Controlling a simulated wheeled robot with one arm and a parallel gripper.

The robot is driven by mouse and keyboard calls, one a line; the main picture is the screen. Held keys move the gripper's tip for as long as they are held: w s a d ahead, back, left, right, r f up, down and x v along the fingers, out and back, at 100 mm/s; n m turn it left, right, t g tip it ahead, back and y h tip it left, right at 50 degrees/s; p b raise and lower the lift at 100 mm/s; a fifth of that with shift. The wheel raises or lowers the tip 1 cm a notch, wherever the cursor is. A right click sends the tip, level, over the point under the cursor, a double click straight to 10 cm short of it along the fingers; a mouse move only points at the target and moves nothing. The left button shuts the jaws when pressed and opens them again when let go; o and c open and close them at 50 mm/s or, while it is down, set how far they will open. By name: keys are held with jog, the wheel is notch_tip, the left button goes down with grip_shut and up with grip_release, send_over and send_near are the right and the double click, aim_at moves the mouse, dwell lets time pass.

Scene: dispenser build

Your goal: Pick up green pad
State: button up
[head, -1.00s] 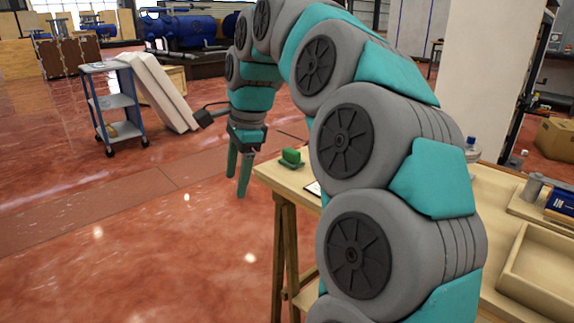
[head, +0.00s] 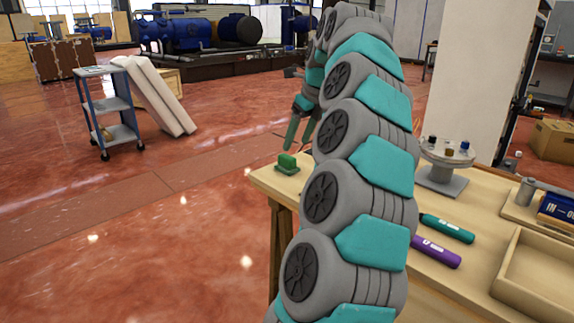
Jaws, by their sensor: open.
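A small green pad (head: 287,163) sits at the far left corner of the wooden table (head: 262,181), with a thin dark green base under it. My gripper (head: 297,147) points down with its two green fingers apart and nothing visible between them. It is just right of the green pad and appears above or beyond it; the exact distance is hard to tell. My arm hides the middle of the table and part of the gripper's wrist.
A green marker (head: 447,228) and a purple marker (head: 436,251) lie on the table. A round stand with small bottles (head: 442,180) is behind them. A wooden tray (head: 530,270) and a grey can (head: 527,191) are at right. Open floor lies left.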

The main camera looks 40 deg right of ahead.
aim_at(287, 156)
jog(key=shift+w+a+f, duration=0.3)
jog(key=shift+w+f, duration=0.15)
jog(key=shift+f, duration=0.35)
jog(key=shift+p+x, duration=0.35)
jog(key=shift+x, duration=1.45)
jog(key=shift+w+a, duration=0.15)
jog(key=shift+c, duration=0.4)
grip_shut()
